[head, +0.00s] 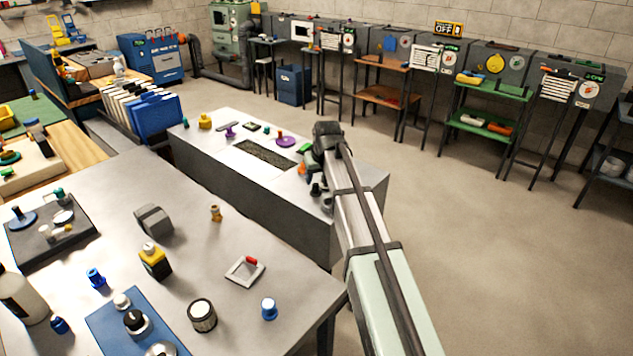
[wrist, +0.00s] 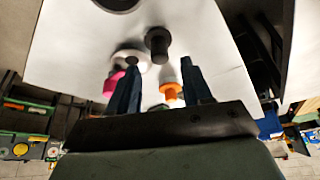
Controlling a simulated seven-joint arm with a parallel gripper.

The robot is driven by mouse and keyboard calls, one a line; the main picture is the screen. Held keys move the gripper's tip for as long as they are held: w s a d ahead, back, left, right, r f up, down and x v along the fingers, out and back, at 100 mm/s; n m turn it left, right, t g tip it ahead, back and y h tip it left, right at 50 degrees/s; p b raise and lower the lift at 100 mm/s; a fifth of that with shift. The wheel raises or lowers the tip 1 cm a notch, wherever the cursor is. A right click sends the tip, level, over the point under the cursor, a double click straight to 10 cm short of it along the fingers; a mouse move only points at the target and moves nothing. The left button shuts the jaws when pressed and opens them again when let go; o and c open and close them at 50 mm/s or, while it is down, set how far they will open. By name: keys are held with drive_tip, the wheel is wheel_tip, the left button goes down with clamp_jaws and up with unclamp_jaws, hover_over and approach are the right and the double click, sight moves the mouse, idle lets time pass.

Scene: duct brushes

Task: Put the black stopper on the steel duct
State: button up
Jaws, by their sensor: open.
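My gripper (wrist: 160,72) is open in the wrist view, with nothing between its fingers. A black stopper-like piece (wrist: 157,42) stands on a pale surface just beyond the fingertips; I take it to be the black stopper. A small dark piece also shows beside my arm in the head view (head: 315,189), but I cannot tell whether it is the same one. The long grey box with a dark slot (head: 215,165) may be the steel duct; no label confirms it. My arm hides its right end and my fingertips in the head view.
An orange-tipped piece (wrist: 171,92) and a pink piece (wrist: 112,82) lie close to my fingers. A purple disc (head: 286,142) and a yellow piece (head: 205,121) stand on the grey box. The front table (head: 200,260) holds several small items. The floor to the right is clear.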

drive_tip(key=a+v, duration=0.1)
drive_tip(key=v, duration=0.7)
drive_tip(key=shift+s+d+r, duration=0.15)
drive_tip(key=shift+d+r, duration=0.2)
drive_tip(key=shift+d, duration=0.15)
